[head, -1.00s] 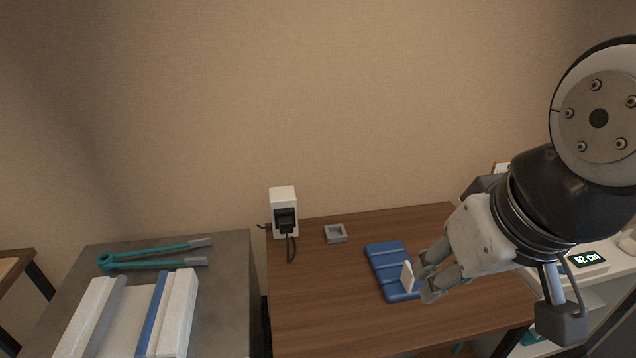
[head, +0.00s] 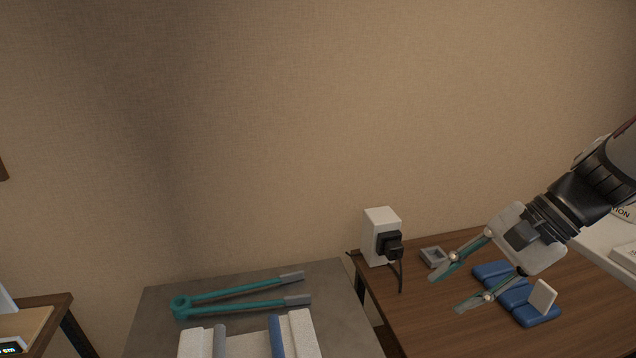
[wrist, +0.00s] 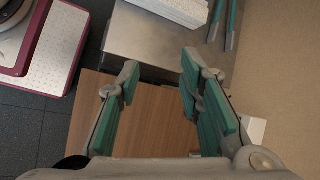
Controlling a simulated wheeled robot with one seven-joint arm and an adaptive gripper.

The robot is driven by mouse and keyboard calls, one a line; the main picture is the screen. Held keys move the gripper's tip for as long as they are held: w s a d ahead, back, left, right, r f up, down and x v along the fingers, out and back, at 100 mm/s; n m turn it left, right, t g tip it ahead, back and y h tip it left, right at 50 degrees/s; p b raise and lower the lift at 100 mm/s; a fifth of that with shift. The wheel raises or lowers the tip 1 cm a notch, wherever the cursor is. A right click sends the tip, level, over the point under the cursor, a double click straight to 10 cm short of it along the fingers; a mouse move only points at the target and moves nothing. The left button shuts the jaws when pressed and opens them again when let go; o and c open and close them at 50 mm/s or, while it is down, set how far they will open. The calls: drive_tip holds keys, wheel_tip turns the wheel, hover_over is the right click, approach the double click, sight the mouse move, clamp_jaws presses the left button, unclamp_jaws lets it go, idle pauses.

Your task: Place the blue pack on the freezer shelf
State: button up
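The blue pack (head: 493,271) lies flat on the wooden table (head: 440,318) at the right of the head view. It has several ribbed sections and an upright white tab (head: 542,297) on its near part. My gripper (head: 447,292) is open and empty, with its fingers spread to the left of the pack. In the head view part of the gripper overlaps the pack. In the wrist view my gripper (wrist: 157,85) is also open, with nothing between its fingers. The pack is not visible there. I cannot identify a freezer shelf in these frames.
Teal tongs (head: 240,300) and a white foam box (head: 303,335) with a blue piece lie on the grey table (head: 340,290). A white wall box (head: 380,226) with a black plug and a small grey tray (head: 433,257) are behind. A maroon-edged platform (wrist: 38,75) shows in the wrist view.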

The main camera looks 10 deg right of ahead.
drive_tip(key=w+d+f+m+t+y+b, duration=0.4)
drive_tip(key=d+f+m, duration=0.3)
drive_tip(key=d, duration=0.4)
drive_tip(key=m+t+h+b, duration=0.4)
drive_tip(key=m+t+h, duration=0.5)
drive_tip(key=m+t, duration=0.45)
approach(536, 285)
drive_tip(key=w, duration=0.1)
drive_tip(key=w+m+g, duration=0.1)
drive_tip(key=w+b, duration=0.1)
drive_tip(key=shift+d+r+m+g+h, duration=0.2)
drive_tip(key=shift+d+m+g+h, duration=0.05)
drive_tip(key=shift+d+g+h, duration=0.1)
drive_tip(key=shift+w+a+r+b, duration=0.1)
drive_tip(key=shift+w+a+b, duration=0.05)
drive_tip(key=shift+w, duration=0.75)
drive_tip(key=shift+w+a+r+b, duration=0.1)
drive_tip(key=shift+w+b, duration=0.05)
drive_tip(key=shift+w, duration=0.75)
drive_tip(key=shift+w+a+r+b, duration=0.1)
drive_tip(key=shift+w+a+b, duration=0.05)
drive_tip(key=shift+w, duration=0.7)
clamp_jaws()
